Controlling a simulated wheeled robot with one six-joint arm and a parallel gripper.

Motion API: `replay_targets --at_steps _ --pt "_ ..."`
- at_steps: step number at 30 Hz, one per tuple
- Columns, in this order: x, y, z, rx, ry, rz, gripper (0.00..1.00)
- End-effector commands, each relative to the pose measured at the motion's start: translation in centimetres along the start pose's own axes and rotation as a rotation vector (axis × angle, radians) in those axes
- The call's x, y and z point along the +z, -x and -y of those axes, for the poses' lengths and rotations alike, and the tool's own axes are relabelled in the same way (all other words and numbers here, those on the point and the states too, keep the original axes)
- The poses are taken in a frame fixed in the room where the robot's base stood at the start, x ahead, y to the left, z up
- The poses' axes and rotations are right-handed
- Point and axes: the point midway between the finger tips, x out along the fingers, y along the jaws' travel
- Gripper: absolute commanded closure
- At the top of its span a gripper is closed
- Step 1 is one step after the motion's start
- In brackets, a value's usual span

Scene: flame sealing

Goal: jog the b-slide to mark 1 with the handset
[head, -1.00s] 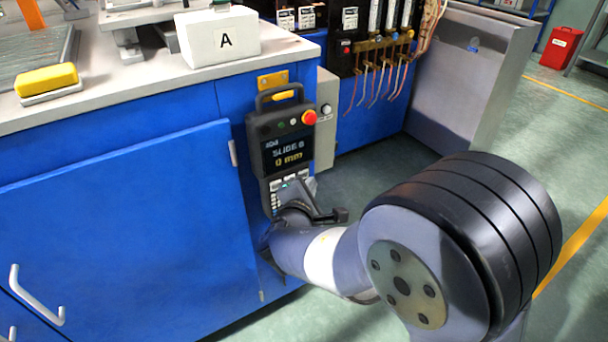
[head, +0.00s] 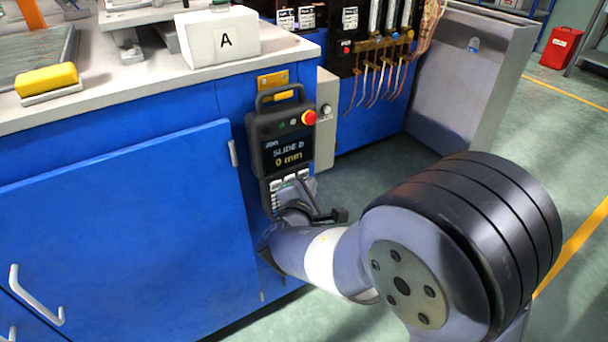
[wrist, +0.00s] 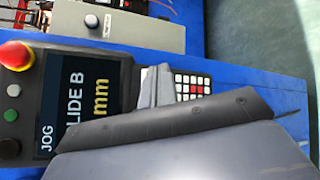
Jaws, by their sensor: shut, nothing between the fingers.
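The handset (head: 286,120) hangs on the blue cabinet front by a yellow bracket, with a red stop knob at its upper right. My gripper (head: 292,186) is shut and empty at the handset's keypad. In the wrist view the grey fingers of my gripper (wrist: 158,84) are beside the keypad (wrist: 192,85), hiding part of it. I cannot tell whether they touch a key. The b-slide and mark 1 are not identifiable.
A white block marked A (head: 218,36) stands on the bench top, with a yellow pad (head: 46,80) to its left. A grey box (head: 326,120) is right beside the handset. Gauges and copper tubes (head: 384,66) are behind. Open floor lies to the right.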

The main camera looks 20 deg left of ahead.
Motion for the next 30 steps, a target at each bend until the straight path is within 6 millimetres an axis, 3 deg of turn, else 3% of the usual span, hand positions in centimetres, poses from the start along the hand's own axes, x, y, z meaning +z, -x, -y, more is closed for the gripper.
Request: replay_targets --at_steps 30 --pt "-0.43 -0.6 -0.44 0.0 0.0 0.0 1.0"
